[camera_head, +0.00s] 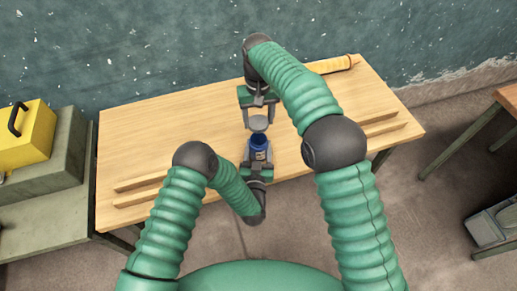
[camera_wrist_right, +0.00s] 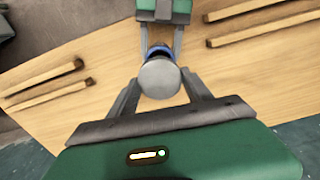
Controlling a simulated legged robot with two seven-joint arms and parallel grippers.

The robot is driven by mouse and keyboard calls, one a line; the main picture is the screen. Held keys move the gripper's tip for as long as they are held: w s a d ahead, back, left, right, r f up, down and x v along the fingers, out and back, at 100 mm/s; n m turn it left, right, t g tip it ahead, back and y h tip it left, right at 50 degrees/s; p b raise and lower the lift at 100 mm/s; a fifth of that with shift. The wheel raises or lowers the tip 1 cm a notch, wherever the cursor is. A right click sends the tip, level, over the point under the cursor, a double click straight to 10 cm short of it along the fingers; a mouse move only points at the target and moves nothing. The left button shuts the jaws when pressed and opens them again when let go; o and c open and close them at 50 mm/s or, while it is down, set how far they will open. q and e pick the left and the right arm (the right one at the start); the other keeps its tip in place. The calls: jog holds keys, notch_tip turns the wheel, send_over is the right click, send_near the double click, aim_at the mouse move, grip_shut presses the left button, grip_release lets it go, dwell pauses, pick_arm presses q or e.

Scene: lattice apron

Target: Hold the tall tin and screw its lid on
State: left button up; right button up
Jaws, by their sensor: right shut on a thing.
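The tall tin (camera_head: 258,142) is blue with a pale label, near the middle of the wooden table. My left gripper (camera_head: 258,156) is shut on it from the near side, one finger on each flank. The lid (camera_head: 257,122) is a round grey disc. My right gripper (camera_head: 258,116) is shut on it from the far side, and the lid is apart from the tin in the head view. In the right wrist view the lid (camera_wrist_right: 159,78) sits between the fingers and covers much of the blue tin (camera_wrist_right: 159,49).
The wooden table (camera_head: 150,130) has wooden strips on its left (camera_head: 140,184) and right (camera_head: 380,125) sides. A yellow case (camera_head: 25,138) stands off the table at left.

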pick_arm(q)
grip_shut()
pick_arm(e)
send_over(259, 135)
jog(key=s, duration=0.3)
jog(key=shift+w+a+f, duration=0.1)
jog(key=shift+w+f, duration=0.05)
jog(key=shift+f, duration=1.1)
jog(key=shift+w+f, duration=0.1)
jog(key=shift+f, duration=1.1)
jog(key=shift+f, duration=0.9)
jog(key=shift+f, duration=0.55)
